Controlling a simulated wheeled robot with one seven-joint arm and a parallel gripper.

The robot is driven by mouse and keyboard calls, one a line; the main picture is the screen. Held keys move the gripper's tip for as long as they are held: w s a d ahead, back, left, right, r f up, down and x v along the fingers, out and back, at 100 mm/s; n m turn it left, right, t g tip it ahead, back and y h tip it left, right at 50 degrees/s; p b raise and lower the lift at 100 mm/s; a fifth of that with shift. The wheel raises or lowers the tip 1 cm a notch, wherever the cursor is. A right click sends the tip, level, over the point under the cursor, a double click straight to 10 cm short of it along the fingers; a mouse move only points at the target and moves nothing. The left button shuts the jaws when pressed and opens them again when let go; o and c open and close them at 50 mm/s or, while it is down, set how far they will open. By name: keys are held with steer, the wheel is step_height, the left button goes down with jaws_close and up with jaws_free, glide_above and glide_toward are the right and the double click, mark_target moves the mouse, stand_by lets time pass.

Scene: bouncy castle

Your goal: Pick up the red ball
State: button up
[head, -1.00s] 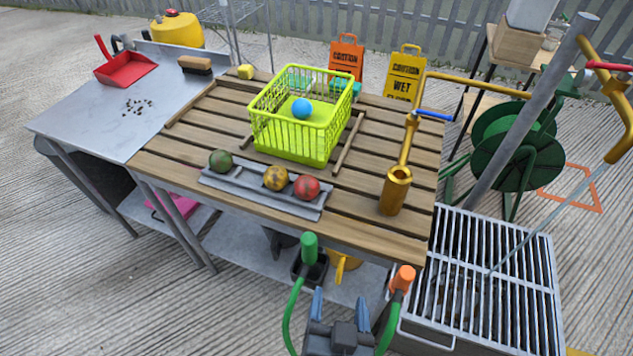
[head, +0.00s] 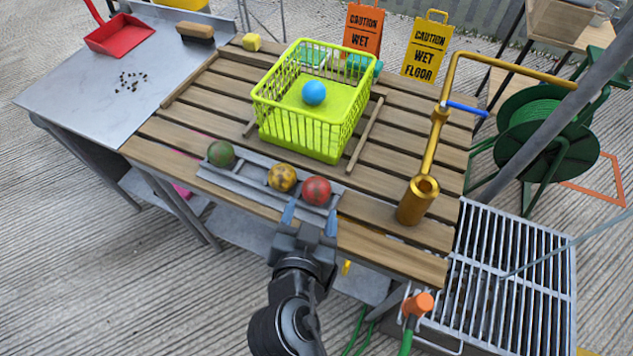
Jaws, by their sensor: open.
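The red ball (head: 316,190) sits at the right end of a grey tray (head: 217,181) near the front edge of the slatted wooden table. A yellow ball (head: 282,177) lies just left of it, and a green ball (head: 221,153) lies at the tray's left end. My gripper (head: 309,218) is open and empty, its two blue-tipped fingers pointing at the red ball from the front. The fingertips appear close to the ball's near side; I cannot tell whether they touch the tray or ball.
A lime basket (head: 309,139) holding a blue ball (head: 314,93) stands behind the tray. A brass tap pipe (head: 418,200) rises to the right. A brush (head: 195,33) and red dustpan (head: 120,35) lie at the back left. A floor grate (head: 515,280) is at right.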

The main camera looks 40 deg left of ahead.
mark_target(315, 199)
steer(key=x, duration=0.6)
steer(key=shift+w+a+p, duration=0.1)
steer(key=shift+w+p, duration=0.15)
steer(key=shift+p, duration=0.05)
steer(key=shift+c, duration=0.2)
steer(key=c, duration=0.6)
